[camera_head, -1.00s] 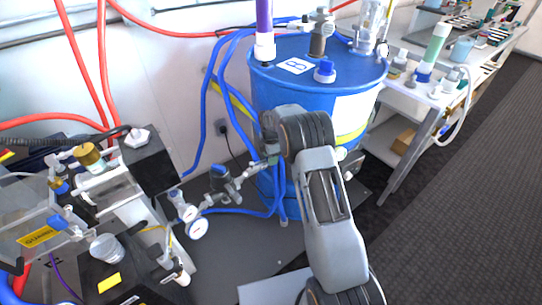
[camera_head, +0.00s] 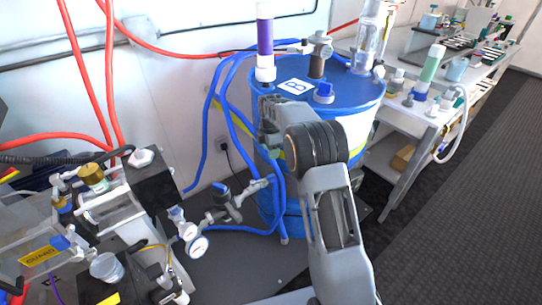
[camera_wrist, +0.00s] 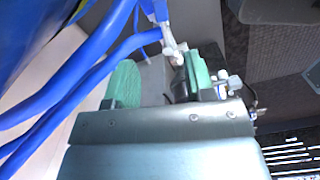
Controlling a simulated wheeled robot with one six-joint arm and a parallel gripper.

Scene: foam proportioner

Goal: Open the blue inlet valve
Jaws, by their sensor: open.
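The blue inlet valve (camera_head: 220,190) has a small blue handle on a metal pipe fitting, low in front of the blue drum, with blue hoses around it. In the wrist view a blue part (camera_wrist: 155,9) on metal fittings shows at the top, beyond the fingers; it looks like this valve. My gripper (camera_wrist: 160,83) is open, its two green pads apart. Metal fittings appear between and beyond the pads, and I cannot tell whether any pad touches them. In the head view my gripper (camera_head: 268,122) is right of and above the valve, against the drum's front; its fingertips are partly hidden.
The blue drum (camera_head: 330,90) stands behind my arm. Blue hoses (camera_head: 207,120) hang left of it. Gauges (camera_head: 197,245) and a machine with a black block (camera_head: 150,180) stand at the left. A bench (camera_head: 400,150) is at the right. Dark floor lies between.

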